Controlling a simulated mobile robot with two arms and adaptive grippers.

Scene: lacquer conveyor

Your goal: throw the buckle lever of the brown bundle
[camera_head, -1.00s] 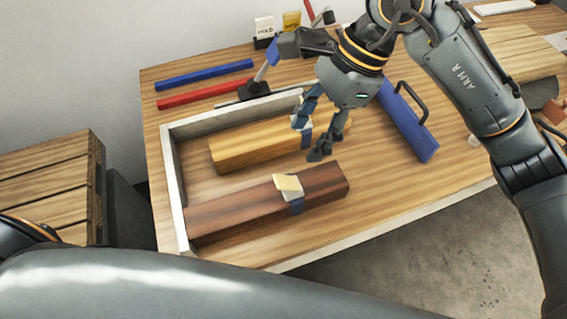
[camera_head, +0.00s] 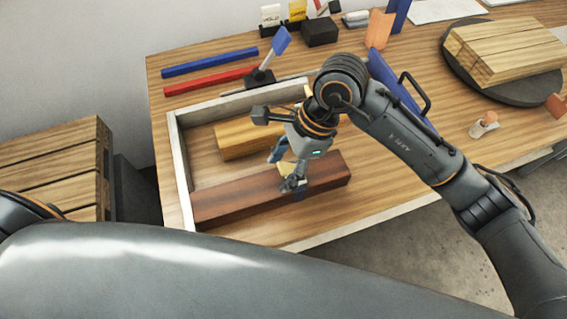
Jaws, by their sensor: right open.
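The brown bundle (camera_head: 235,203) lies in the near part of the wooden frame, with a blue strap (camera_head: 299,195) around it near its right part. The cream buckle lever (camera_head: 286,167) shows only in part, behind my right gripper's fingers. My right gripper (camera_head: 283,171) is open, pointing down right over the buckle. One finger is on the far side and one on the near side of the lever; I cannot tell whether they touch it. My left gripper is out of view.
A yellow bundle (camera_head: 235,138) lies behind the brown one, inside the pale frame (camera_head: 180,170).

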